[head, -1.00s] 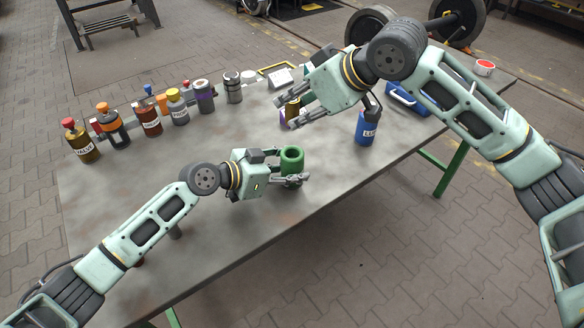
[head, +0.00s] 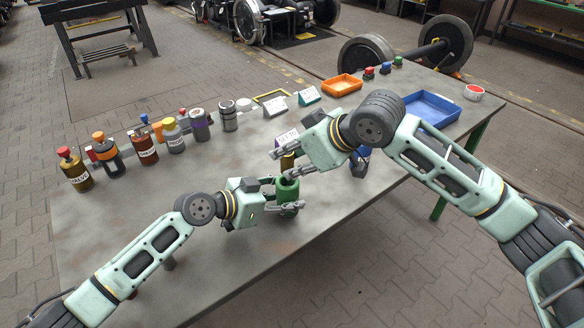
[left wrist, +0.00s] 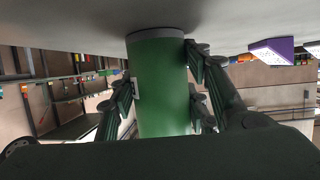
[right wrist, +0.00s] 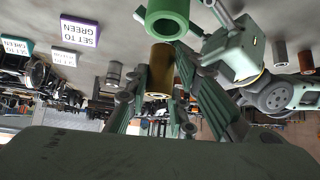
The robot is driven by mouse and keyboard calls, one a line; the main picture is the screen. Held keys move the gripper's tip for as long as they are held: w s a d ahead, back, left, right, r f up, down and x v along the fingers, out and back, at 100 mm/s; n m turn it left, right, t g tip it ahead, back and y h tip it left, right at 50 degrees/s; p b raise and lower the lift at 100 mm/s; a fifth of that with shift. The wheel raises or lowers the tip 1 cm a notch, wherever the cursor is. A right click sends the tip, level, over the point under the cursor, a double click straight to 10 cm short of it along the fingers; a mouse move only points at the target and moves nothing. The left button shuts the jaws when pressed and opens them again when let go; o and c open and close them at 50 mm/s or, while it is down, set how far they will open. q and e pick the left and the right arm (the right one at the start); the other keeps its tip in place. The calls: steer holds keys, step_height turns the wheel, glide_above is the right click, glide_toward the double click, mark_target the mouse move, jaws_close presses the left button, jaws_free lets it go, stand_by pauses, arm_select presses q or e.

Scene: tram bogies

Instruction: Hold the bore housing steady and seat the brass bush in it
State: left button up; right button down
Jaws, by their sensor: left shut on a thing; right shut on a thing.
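The green bore housing (head: 288,191) is an upright hollow cylinder on the table. It fills the middle of the left wrist view (left wrist: 160,85), and its open bore shows in the right wrist view (right wrist: 168,22). My left gripper (head: 296,206) is shut around the housing. The brass bush (head: 287,162) is a short hollow cylinder, clearer in the right wrist view (right wrist: 160,72). My right gripper (head: 284,164) is shut on it, just behind the housing in the head view. The bush is outside the bore; its exact height above the table is hard to tell.
Several bottles (head: 145,148) and a grey canister (head: 229,117) line the table's left back. A purple sign (head: 286,141) stands behind the bush. A blue tray (head: 432,108) and orange tray (head: 342,86) lie at the far right.

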steer(key=shift+f, duration=1.45)
steer(key=shift+f, duration=0.1)
